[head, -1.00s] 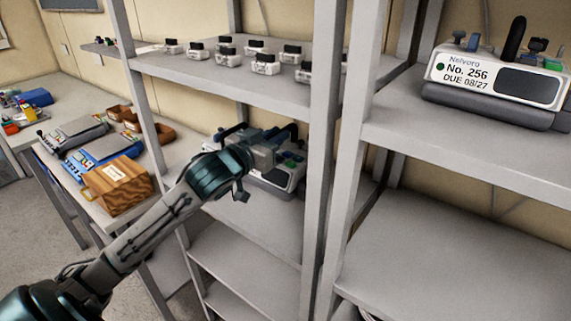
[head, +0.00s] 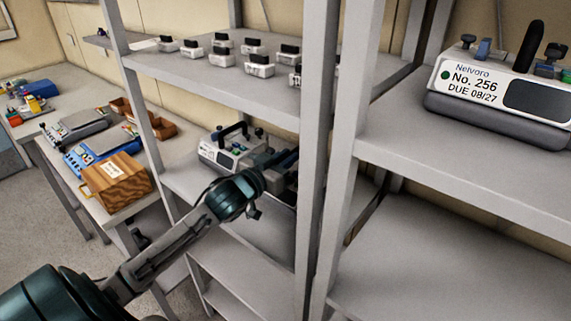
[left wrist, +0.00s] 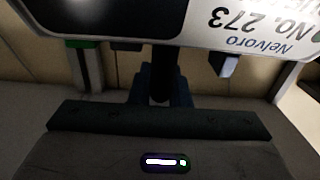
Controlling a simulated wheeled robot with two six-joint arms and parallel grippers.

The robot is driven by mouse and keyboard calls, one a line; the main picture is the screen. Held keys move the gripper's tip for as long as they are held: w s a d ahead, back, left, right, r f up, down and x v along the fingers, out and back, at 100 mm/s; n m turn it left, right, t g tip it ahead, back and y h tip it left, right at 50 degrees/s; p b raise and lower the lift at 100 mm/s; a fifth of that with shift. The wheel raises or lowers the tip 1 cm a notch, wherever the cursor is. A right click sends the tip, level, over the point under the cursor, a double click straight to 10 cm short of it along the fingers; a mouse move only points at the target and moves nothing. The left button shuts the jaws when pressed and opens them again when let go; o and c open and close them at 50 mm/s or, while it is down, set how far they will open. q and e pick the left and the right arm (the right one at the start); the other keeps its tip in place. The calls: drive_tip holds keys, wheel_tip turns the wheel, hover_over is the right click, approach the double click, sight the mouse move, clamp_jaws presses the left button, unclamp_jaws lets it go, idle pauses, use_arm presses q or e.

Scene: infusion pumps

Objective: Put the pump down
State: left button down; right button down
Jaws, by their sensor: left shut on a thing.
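The pump labelled No. 273 (left wrist: 255,25) shows upside down at the top of the left wrist view, with a white front and a dark screen. My left gripper (left wrist: 162,88) is shut on its black upright handle. In the head view, my left gripper (head: 284,160) reaches into the middle bay of the shelf rack. The held pump is mostly hidden there behind my gripper and the rack's upright. Whether its base touches the shelf board (head: 185,186) cannot be told. My right gripper is out of view.
Another pump (head: 222,152) with a black handle stands left of my gripper on that shelf. Small white devices (head: 258,66) line the shelf above. A grey upright (head: 316,130) is close to my gripper. A wooden box (head: 116,182) stands on the left table.

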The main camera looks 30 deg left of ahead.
use_arm(q)
drive_tip(key=shift+f, duration=1)
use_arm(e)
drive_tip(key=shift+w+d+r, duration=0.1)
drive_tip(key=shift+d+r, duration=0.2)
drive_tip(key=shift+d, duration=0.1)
use_arm(q)
drive_tip(key=c, duration=1.4)
unclamp_jaws()
drive_tip(key=shift+s+f, duration=0.1)
drive_tip(key=shift+o, duration=0.2)
